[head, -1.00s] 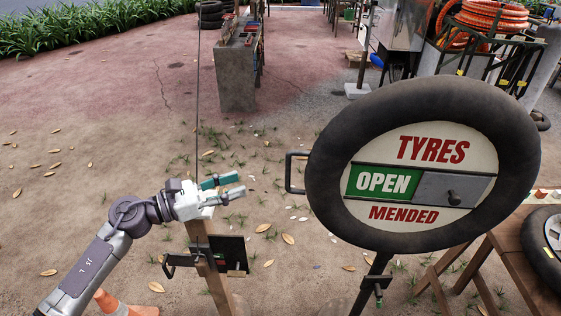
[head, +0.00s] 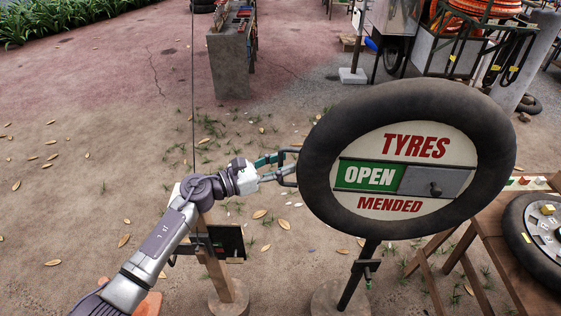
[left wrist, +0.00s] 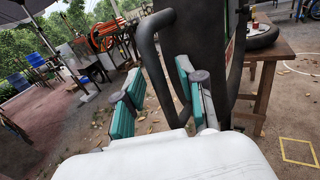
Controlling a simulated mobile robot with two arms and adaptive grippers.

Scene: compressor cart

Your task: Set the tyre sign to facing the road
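The tyre sign (head: 318,150) is a black tyre ring on a dark post, its face tipped toward the head camera. The face reads "TYRES", green "OPEN" and "MENDED", with a grey slider plate (head: 436,182) and knob. A dark handle (head: 291,154) sticks out of the ring's left side. My left gripper (head: 283,167) is at this handle, fingers toward the sign. In the left wrist view my left gripper (left wrist: 160,98) has its fingers apart, and a dark curved bar (left wrist: 147,55) runs down between them. I cannot tell whether they touch it. My right gripper is not in view.
A wooden post with a dark panel (head: 229,241) stands just below my left arm, beside an orange cone (head: 150,304). A wooden table (head: 487,232) with a wheel (head: 540,235) is at the right. Open ground (head: 80,190) lies to the left.

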